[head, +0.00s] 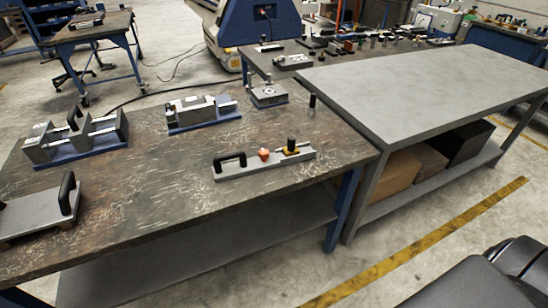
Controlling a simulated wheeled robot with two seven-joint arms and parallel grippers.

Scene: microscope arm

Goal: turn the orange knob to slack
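The orange knob (264,154) is small and stands on a long grey metal bar (240,171) near the right front edge of the worn dark workbench. To its left on the bar is a black loop handle (229,160). To its right is a yellow part (290,151) with a black knob (291,142) on top. The knob's turn position is too small to tell. Neither of my grippers is in view, and nothing touches the knob.
Metal fixtures on blue bases (75,153) stand along the workbench's back and left. A plate with a black handle (69,193) lies at the front left. A bare grey table (400,85) adjoins on the right. Black rounded shapes fill the bottom right corner.

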